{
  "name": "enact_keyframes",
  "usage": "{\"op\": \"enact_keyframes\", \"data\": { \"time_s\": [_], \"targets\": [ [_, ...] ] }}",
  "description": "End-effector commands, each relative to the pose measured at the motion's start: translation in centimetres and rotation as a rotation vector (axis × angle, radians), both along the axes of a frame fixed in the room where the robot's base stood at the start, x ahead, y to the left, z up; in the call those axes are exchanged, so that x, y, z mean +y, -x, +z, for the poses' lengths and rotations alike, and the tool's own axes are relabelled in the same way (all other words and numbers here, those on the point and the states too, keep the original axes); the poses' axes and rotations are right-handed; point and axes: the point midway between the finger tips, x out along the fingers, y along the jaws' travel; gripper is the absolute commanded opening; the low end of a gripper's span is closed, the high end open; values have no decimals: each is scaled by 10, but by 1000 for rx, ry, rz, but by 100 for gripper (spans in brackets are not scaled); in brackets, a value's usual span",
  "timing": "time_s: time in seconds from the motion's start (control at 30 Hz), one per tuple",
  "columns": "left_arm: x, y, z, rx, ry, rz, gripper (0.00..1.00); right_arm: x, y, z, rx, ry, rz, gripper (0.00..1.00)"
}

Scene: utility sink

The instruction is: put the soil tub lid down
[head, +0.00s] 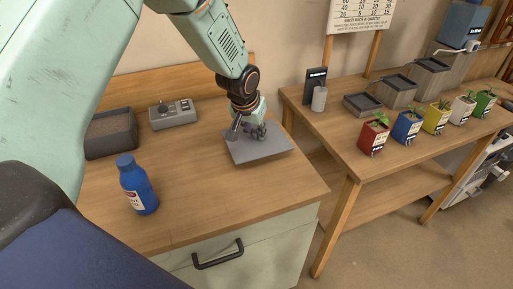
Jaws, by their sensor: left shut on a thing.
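The soil tub lid (262,152) is a flat grey square near the right end of the wooden counter. My left gripper (255,132) is above it and shut on it, near the middle of its top. The lid lies roughly level, low over the counter or touching it; I cannot tell which. The dark grey soil tub (110,145), with brown soil showing inside, stands uncovered at the back left of the counter. My right gripper is not in view.
A blue bottle (139,187) stands at the front left of the counter (215,205), and a grey box with controls (173,114) at the back. The front middle is clear. A separate bench (345,155) at right holds several potted plants and grey trays.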

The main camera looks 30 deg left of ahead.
Motion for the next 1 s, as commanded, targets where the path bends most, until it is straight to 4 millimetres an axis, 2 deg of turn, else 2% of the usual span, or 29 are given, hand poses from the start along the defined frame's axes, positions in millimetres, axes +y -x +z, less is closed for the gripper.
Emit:
{"op": "enact_keyframes", "data": {
  "time_s": [0.07,0.3,0.5,0.73,0.77,1.0],
  "targets": [
    [-1,0,-14,2,-1,-1,0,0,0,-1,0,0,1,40],
    [-2,-2,-30,0,-1,-2,0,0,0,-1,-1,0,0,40],
    [-2,-2,-58,1,0,-1,0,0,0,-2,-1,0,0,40],
    [-2,-3,-61,-3,-1,-1,0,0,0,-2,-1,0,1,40],
    [-2,-3,-61,-2,0,-1,24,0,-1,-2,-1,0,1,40],
    [-2,-3,-61,-2,0,-1,45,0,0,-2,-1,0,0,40]
  ]
}}
